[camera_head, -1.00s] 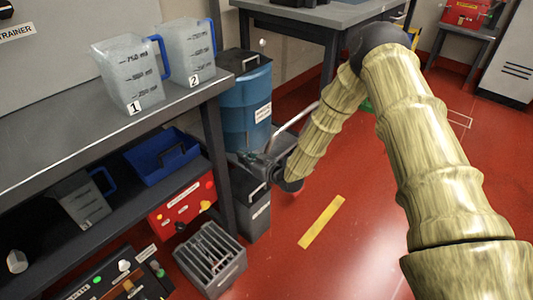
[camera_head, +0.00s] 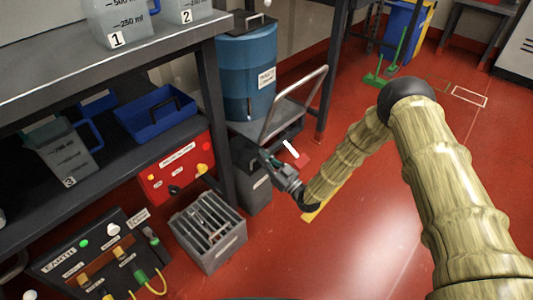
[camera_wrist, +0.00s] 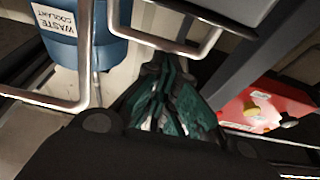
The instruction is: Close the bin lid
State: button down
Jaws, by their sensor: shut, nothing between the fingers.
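A dark grey bin (camera_head: 254,180) with a pale label stands on the floor beside the bench leg in the head view. Its top is partly hidden by the bench leg and my gripper, and I cannot tell how its lid lies. My gripper (camera_head: 270,160) is close to the bin's upper right side; I cannot tell whether it touches. In the wrist view my gripper (camera_wrist: 166,92) has its dark green fingers together with nothing between them.
A blue drum (camera_head: 247,70) rests on a cart with a metal handle (camera_head: 322,80) just behind the grey bin. A slotted grey crate (camera_head: 208,230) and a red box (camera_head: 177,168) are at left. Red floor (camera_head: 380,245) is open to the right.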

jog(key=shift+s+d+f, duration=0.1)
jog(key=shift+s+f, duration=0.05)
jog(key=shift+f, duration=0.3)
jog(key=shift+s+d+f, duration=0.1)
jog(key=shift+f, duration=0.1)
notch_tip(320, 180, up, 6)
jog(key=f+p, duration=0.1)
jog(key=p, duration=0.3)
jog(key=s+d+f+p, duration=0.1)
jog(key=s+d+f, duration=0.4)
jog(key=d, duration=0.2)
jog(key=shift+s+f, duration=0.15)
jog(key=shift+s, duration=0.1)
jog(key=shift+d, duration=0.1)
